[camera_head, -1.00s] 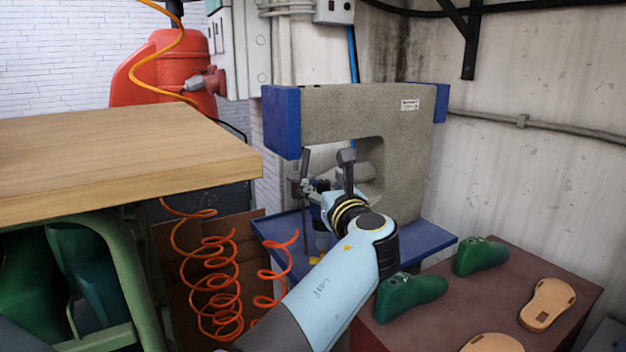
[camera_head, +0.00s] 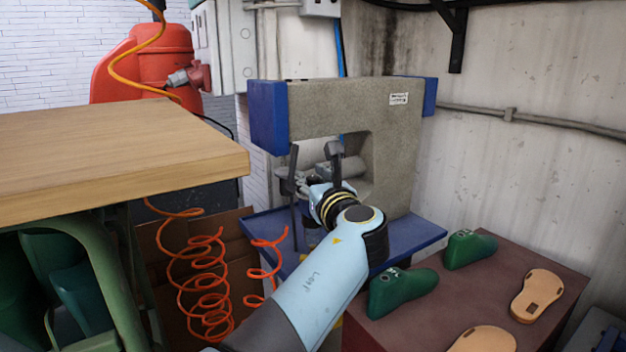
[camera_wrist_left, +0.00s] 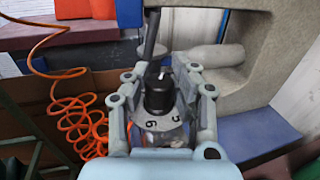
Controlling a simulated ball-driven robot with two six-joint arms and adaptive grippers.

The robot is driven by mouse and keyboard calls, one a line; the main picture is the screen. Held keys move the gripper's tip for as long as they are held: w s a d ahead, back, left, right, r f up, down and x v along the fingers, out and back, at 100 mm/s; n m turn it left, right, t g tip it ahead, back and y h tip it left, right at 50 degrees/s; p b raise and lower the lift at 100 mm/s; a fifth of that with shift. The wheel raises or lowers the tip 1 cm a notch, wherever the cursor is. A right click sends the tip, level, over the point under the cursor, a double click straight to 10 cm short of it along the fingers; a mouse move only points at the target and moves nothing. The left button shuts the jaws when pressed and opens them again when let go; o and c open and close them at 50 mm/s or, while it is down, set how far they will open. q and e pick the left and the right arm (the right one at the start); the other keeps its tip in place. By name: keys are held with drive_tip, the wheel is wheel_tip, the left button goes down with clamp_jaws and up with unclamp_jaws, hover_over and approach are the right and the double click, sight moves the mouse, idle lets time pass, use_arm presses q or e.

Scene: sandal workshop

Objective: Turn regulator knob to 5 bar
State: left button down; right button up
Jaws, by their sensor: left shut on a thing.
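The black regulator knob (camera_wrist_left: 158,94) shows in the left wrist view, with a white mark on its top edge. A pale dial plate (camera_wrist_left: 148,127) with a few printed numerals lies on the near side of the knob; I cannot read a bar setting with certainty. My left gripper (camera_wrist_left: 162,98) has a finger on each side of the knob and is shut on it. In the head view my left gripper (camera_head: 298,184) is in front of the grey press opening; the knob is not clear there. My right gripper is not in view.
The grey and blue press (camera_head: 335,105) stands close around the gripper, with a blue base (camera_head: 410,238). An orange coiled hose (camera_head: 205,280) hangs to the left, beside a wooden tabletop (camera_head: 110,155). Green lasts (camera_head: 402,292) and tan soles (camera_head: 537,295) lie on a brown surface at right.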

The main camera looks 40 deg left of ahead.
use_arm(q)
drive_tip(key=shift+m+t+p, duration=0.3)
drive_tip(key=shift+m+p, duration=0.1)
drive_tip(key=shift+p, duration=0.2)
drive_tip(key=m+t+h+p, duration=0.1)
drive_tip(key=t+h+p, duration=0.1)
drive_tip(key=shift+r+m+p, duration=0.1)
drive_tip(key=shift+m+p, duration=0.25)
drive_tip(key=shift+m, duration=0.05)
drive_tip(key=m+t+h+p, duration=0.1)
drive_tip(key=m+h, duration=0.1)
drive_tip(key=h, duration=0.1)
drive_tip(key=shift+t+p, duration=0.35)
drive_tip(key=shift+t, duration=0.05)
drive_tip(key=shift+f+m+t+h+p, duration=0.2)
drive_tip(key=shift+m+t+h, duration=0.2)
drive_tip(key=shift+h, duration=0.3)
drive_tip(key=shift+f+m+t+h+p, duration=0.1)
drive_tip(key=shift+m+t+h+p, duration=0.15)
drive_tip(key=shift+m+h, duration=0.35)
drive_tip(key=c, duration=1.1)
unclamp_jaws()
drive_tip(key=shift+s+r, duration=0.1)
drive_tip(key=shift+s, duration=0.05)
drive_tip(key=shift+o, duration=0.7)
